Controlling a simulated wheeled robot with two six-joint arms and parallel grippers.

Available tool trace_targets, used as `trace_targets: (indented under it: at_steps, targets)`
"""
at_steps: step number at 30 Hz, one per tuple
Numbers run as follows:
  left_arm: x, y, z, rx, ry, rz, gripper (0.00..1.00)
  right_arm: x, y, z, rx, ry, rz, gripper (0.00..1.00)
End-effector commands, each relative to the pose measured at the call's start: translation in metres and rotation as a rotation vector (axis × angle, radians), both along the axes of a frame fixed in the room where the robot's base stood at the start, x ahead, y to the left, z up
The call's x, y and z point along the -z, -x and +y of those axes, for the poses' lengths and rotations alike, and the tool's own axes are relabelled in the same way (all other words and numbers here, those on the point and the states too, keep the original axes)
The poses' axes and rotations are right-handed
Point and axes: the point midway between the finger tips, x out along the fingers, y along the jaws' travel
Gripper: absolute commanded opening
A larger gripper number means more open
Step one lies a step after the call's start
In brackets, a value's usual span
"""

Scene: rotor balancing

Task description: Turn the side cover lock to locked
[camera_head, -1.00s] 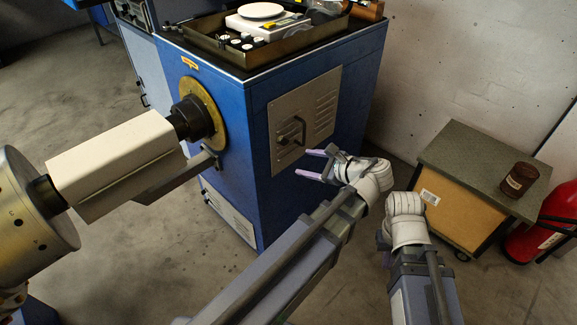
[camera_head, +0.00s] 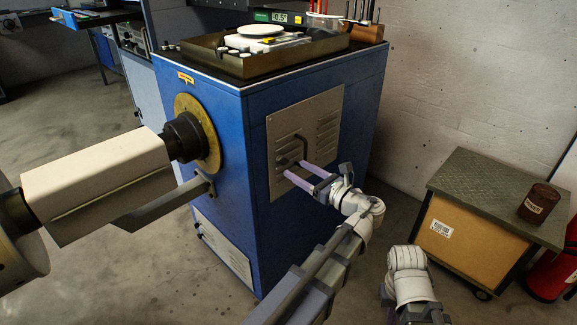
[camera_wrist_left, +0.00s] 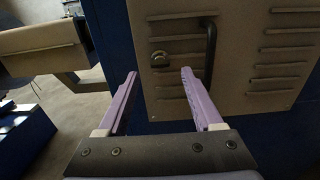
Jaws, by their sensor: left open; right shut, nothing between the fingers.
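The side cover (camera_head: 322,112) is a grey louvred panel on the blue machine's side, with a dark bent handle (camera_head: 302,146). In the left wrist view the cover (camera_wrist_left: 232,75) carries the handle (camera_wrist_left: 211,48) and a small round metal lock (camera_wrist_left: 159,59) left of it. My left gripper (camera_head: 295,168) is open in front of the cover's lower left part. In the left wrist view its purple fingers (camera_wrist_left: 160,74) stand apart, with the lock showing just above the gap between the tips. They appear empty. My right arm's white wrist shows at lower right; its fingers are not visible.
A rotor shaft with a beige block (camera_head: 95,175) juts out from the brass disc (camera_head: 197,132) at left. A tray with a scale (camera_head: 260,30) sits on top of the machine. A low cart (camera_head: 490,190) with a brown jar (camera_head: 538,203) stands at right.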

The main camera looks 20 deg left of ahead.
Motion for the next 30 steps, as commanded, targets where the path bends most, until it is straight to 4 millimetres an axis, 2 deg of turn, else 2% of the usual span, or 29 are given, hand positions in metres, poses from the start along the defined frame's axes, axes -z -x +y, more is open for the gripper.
trace_targets:
  at_steps: [3, 9, 21, 30]
  targets:
    - [0.0, -0.007, 0.019, -0.004, 0.001, -0.001, 0.68, 0.0, 0.0, 0.0, 0.0, 0.0, 0.0, 0.0]
    - [0.0, -0.014, 0.039, -0.001, 0.001, -0.001, 0.68, 0.0, 0.0, 0.0, 0.0, 0.0, 0.0, 0.0]
    - [0.0, -0.016, 0.046, 0.0, 0.001, -0.001, 0.68, 0.0, 0.0, 0.0, 0.0, 0.0, 0.0, 0.0]
    - [0.0, -0.016, 0.045, 0.0, 0.001, -0.001, 0.35, 0.0, 0.0, 0.0, 0.0, 0.0, 0.0, 0.0]
